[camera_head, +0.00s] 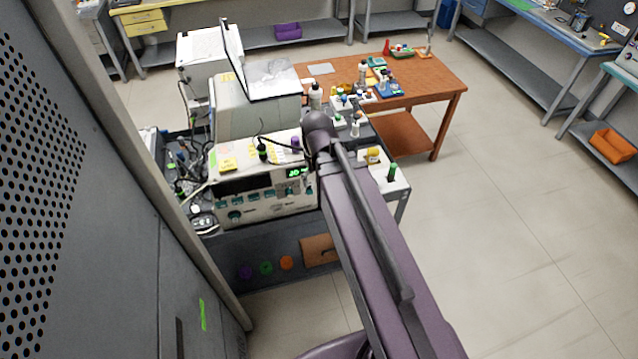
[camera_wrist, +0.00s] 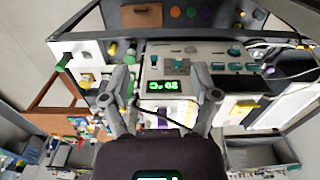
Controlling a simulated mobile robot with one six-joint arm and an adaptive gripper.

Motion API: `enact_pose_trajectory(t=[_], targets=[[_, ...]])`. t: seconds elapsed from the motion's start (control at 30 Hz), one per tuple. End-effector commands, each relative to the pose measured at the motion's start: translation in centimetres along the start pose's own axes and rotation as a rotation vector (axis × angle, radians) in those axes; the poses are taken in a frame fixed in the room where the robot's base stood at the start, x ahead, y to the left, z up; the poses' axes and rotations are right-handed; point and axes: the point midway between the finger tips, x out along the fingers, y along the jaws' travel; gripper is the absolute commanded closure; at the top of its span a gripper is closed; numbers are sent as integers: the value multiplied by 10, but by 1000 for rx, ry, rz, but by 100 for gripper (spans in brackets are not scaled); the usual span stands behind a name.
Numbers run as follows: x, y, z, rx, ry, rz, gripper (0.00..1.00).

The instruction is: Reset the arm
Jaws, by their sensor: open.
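My gripper (camera_wrist: 160,75) shows in the wrist view with its two fingers spread wide apart and nothing between them. Between and beyond the fingers is the front panel of a white instrument (camera_wrist: 175,62) with a green lit display, seen upside down. In the head view my purple arm reaches from the bottom right up to the right side of the same instrument (camera_head: 262,207). The arm hides the gripper there. I cannot tell how far the fingers are from the panel.
A brown wooden table (camera_head: 430,77) with bottles and small parts stands behind. A grey cabinet (camera_head: 110,200) fills the left side. The floor at right is clear.

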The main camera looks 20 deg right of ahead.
Motion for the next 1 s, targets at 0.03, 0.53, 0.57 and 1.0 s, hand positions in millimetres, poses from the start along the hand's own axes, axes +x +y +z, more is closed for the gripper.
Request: enact_pose_trajectory(t=[0.03, 0.53, 0.57, 1.0], targets=[[0, -1, 12, 15, 0, 0, 22], [0, -2, 18, 39, 0, 0, 22], [0, -2, 18, 39, 0, 0, 22], [57, -2, 18, 38, 0, 0, 22]])
